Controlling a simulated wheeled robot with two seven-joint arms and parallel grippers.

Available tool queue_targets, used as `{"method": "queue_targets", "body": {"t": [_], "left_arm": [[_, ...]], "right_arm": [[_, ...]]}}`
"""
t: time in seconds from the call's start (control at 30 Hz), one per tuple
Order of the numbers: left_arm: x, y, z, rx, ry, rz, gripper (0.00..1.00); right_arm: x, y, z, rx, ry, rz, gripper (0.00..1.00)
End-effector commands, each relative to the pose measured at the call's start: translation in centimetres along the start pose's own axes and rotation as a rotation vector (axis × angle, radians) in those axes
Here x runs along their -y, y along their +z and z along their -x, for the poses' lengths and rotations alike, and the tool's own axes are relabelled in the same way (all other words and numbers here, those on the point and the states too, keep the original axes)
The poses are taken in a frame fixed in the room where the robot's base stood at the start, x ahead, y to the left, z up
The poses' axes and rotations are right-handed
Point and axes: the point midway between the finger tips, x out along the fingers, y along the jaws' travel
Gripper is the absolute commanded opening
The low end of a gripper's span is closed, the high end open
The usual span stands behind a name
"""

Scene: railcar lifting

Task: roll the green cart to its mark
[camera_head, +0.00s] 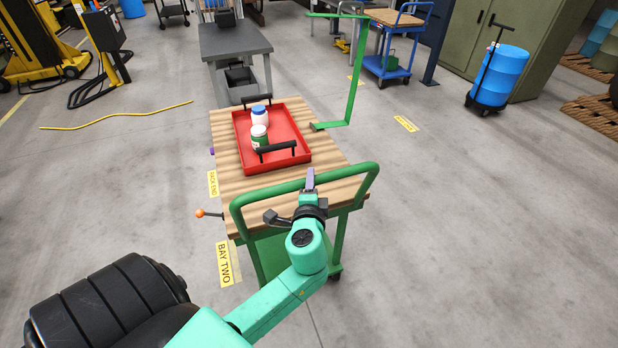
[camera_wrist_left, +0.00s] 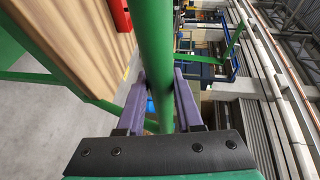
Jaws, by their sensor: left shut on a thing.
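The green cart (camera_head: 228,194) has a wooden top and a green tubular handle (camera_head: 250,194) at its near end. My left gripper (camera_head: 309,180) is shut on this handle. In the left wrist view, its purple fingers (camera_wrist_left: 160,85) lie on both sides of the green bar (camera_wrist_left: 155,40). A yellow floor label reading BAY TWO (camera_head: 228,263) lies left of the cart's near end. Another yellow label (camera_head: 213,184) lies beside the cart's left edge. Which one is the cart's mark cannot be told. My right gripper is not in view.
An orange-tipped lever (camera_head: 205,213) sticks out left. A grey table (camera_head: 234,40) stands beyond, a thin green frame (camera_head: 353,85) at the far right corner. A yellow cable (camera_head: 120,116) lies left.

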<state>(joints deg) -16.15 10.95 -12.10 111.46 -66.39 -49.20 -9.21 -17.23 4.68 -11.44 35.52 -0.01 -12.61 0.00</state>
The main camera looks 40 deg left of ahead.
Motion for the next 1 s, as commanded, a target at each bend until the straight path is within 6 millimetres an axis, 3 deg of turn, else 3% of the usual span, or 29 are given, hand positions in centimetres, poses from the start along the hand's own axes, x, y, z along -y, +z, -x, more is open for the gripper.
{"method": "queue_targets", "body": {"t": [0.43,0.47,0.5,0.53,0.87,1.0], "left_arm": [[-0.2,-0.1,0.2,0.001,0.004,-0.001,0.0],[-0.2,-0.1,0.2,0.001,0.004,0.0,0.42],[-0.2,-0.1,0.2,0.001,0.003,0.0,0.58],[-0.2,-0.1,0.2,0.001,0.003,0.0,0.64],[-0.1,-0.1,0.4,0.0,0.001,0.0,0.64],[-0.4,-0.1,1.9,-0.001,0.003,0.002,0.64]], "right_arm": [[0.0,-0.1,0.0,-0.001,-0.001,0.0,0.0],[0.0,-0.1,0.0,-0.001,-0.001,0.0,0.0],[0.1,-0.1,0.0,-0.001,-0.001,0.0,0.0],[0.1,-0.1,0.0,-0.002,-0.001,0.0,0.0],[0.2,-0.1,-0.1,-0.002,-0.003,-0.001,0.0],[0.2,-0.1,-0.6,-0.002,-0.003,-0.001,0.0]]}}
